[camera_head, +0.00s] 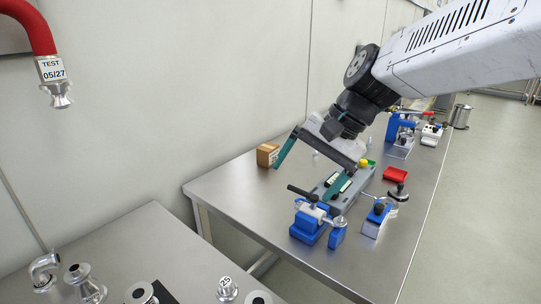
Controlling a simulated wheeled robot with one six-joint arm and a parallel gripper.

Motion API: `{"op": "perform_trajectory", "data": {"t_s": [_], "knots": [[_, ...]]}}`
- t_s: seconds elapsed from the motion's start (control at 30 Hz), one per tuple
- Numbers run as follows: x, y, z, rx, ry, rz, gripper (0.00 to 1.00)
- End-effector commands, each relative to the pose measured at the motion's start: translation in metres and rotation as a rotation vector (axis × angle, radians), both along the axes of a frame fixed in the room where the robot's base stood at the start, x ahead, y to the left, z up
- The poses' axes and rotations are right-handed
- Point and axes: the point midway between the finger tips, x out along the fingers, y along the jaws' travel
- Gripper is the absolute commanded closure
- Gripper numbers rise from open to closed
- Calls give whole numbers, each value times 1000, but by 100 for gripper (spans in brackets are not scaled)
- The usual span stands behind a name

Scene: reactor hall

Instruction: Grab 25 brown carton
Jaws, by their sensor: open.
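A small brown carton (265,155) sits on the steel table near its back left edge, against the wall side. A pale label shows on it, but I cannot read the number. My gripper (304,182) is open, with two green fingers spread wide above the table. The left finger's tip is close to the carton's right side in the picture; I cannot tell if they touch. The right finger is over a grey device on the table. Nothing is visible between the fingers.
A blue clamp device (309,222) and a blue block (376,221) stand near the right finger. A red tray (394,174) lies further right. A metal fitting marked 25 (227,290) stands on the nearer table. The table's front left area is clear.

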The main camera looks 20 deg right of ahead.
Motion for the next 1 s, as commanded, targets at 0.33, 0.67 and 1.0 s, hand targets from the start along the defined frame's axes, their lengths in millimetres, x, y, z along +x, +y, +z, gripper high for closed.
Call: {"op": "perform_trajectory", "data": {"t_s": [0.33, 0.67, 1.0], "knots": [[198, 6, -20, 483, 197, -583, 7], [362, -46, -99, 905, 419, -1139, 7], [422, -81, -152, 1097, 524, -1385, 7]]}}
